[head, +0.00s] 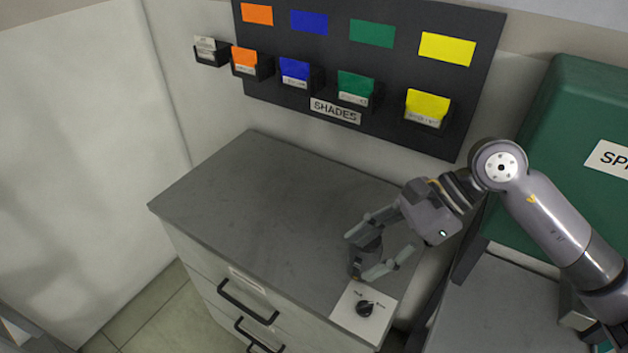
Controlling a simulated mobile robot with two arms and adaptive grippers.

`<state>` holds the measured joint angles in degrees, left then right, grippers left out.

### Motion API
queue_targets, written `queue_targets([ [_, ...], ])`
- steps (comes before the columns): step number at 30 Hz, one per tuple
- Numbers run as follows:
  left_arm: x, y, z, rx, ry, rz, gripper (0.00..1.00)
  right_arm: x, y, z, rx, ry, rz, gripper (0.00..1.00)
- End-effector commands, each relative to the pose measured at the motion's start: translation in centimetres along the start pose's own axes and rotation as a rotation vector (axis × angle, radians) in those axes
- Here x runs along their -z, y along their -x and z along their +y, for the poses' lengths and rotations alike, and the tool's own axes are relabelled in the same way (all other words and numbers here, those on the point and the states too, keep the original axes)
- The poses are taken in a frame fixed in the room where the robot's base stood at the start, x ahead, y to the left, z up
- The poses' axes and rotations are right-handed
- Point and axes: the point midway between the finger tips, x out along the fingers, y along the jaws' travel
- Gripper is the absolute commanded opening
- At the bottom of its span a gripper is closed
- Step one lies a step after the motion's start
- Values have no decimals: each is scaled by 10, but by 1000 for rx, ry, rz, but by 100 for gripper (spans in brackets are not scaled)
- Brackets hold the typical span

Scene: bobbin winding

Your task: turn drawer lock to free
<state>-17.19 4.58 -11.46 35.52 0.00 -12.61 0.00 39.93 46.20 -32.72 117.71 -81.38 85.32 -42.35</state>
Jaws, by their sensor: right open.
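The drawer lock is a black knob (364,308) on a white plate (347,323) at the front right corner of the grey drawer cabinet's top (270,215). Small lettering is printed behind the knob, too small to read surely. My right gripper (367,275) is open, its fingers pointing down and left, just behind and above the knob. I see no contact between the fingers and the knob. My left gripper is not in view.
Drawers with black handles (247,303) are in the cabinet front. A dark board (340,95) marked SHADES, with coloured cards in holders, hangs on the wall behind. A green cabinet (565,110) stands at the right. The rest of the grey top is clear.

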Motion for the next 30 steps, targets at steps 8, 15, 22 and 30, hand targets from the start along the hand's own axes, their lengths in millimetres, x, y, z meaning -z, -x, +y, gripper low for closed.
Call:
queue_targets([
  [8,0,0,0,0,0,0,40,-54,-16,4,8,-83,-281,48],
  [15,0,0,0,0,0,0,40,-101,-14,3,13,-201,-555,48],
  [22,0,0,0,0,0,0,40,-140,5,-5,14,-368,-844,48],
  [30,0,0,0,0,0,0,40,-159,31,-19,15,-543,-1092,48],
])
